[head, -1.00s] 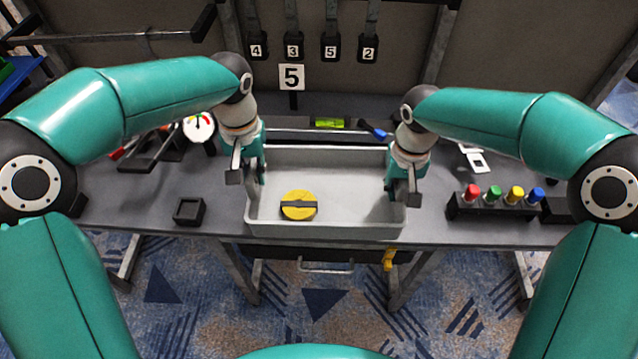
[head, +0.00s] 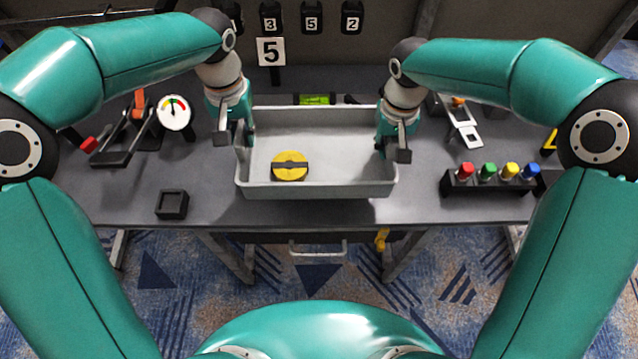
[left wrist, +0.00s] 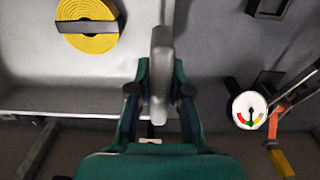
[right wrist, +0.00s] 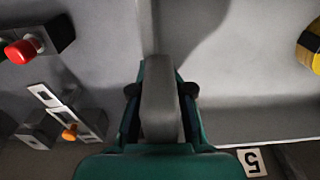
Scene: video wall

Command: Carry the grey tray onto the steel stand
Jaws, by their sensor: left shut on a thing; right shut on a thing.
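The grey tray (head: 330,188) is a shallow rectangular box, roughly level over the middle of the workbench; I cannot tell how far it is above the top. A yellow round piece with a dark band (head: 290,166) lies inside at its front left. My left gripper (head: 244,138) is shut on the tray's left wall. My right gripper (head: 382,146) is shut on its right wall. Both wrist views show a wall between the fingers, at the left gripper (left wrist: 160,95) and the right gripper (right wrist: 160,95). I cannot make out a steel stand in any view.
The workbench (head: 420,207) has a dark square holder (head: 172,204) and a dial gauge (head: 174,112) left of the tray. A rack of coloured pegs (head: 490,180) stands right. A green level (head: 315,99) lies just behind the tray. Numbered black blocks (head: 311,18) hang behind.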

